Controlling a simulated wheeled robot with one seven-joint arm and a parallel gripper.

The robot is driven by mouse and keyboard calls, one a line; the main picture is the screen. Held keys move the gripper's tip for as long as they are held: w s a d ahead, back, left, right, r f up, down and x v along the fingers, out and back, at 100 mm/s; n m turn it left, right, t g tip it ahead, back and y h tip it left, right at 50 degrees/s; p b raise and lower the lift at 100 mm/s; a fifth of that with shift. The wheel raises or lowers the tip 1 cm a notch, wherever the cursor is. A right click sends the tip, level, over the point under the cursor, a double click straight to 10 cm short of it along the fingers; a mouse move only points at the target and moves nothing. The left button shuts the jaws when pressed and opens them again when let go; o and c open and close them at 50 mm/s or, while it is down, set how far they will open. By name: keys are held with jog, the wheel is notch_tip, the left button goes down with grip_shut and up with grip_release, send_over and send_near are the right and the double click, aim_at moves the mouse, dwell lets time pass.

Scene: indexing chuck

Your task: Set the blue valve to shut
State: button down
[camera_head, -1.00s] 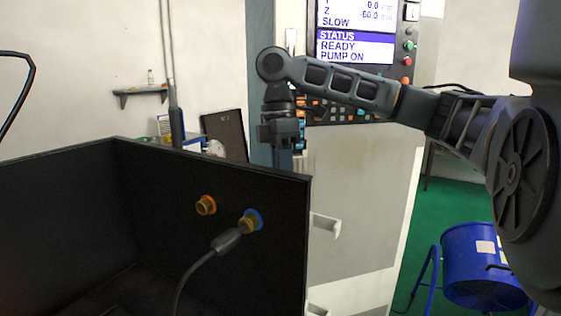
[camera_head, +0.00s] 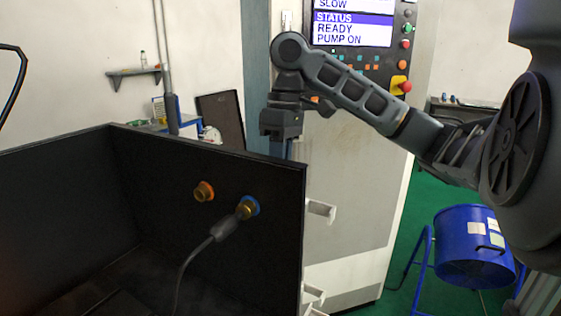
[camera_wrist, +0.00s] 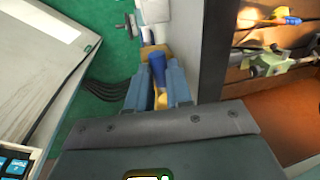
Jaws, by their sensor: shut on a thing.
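The blue valve shows in the wrist view as a blue handle (camera_wrist: 157,69) on a yellowish body. My gripper (camera_wrist: 158,88) is shut on it, one finger on each side. In the head view my wrist hangs down behind the right wall of the black box, and this wall hides my fingertips and the valve handle. On the inner face of that wall are an orange-ringed fitting (camera_head: 203,191) and a blue-ringed fitting (camera_head: 250,206). A dark cable (camera_head: 207,246) is plugged into the blue-ringed one.
The black box (camera_head: 60,190) stands at the front left. A white machine cabinet with a control screen (camera_head: 352,29) stands close behind my wrist. A blue drum fan (camera_head: 470,250) is on the green floor at right. Small fittings inside an orange-brown space (camera_wrist: 275,95) are unclear.

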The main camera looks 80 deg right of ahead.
jog(key=shift+a+m, duration=0.15)
jog(key=shift+m, duration=0.35)
jog(key=c, duration=1)
grip_release()
jog(key=shift+c, duration=0.2)
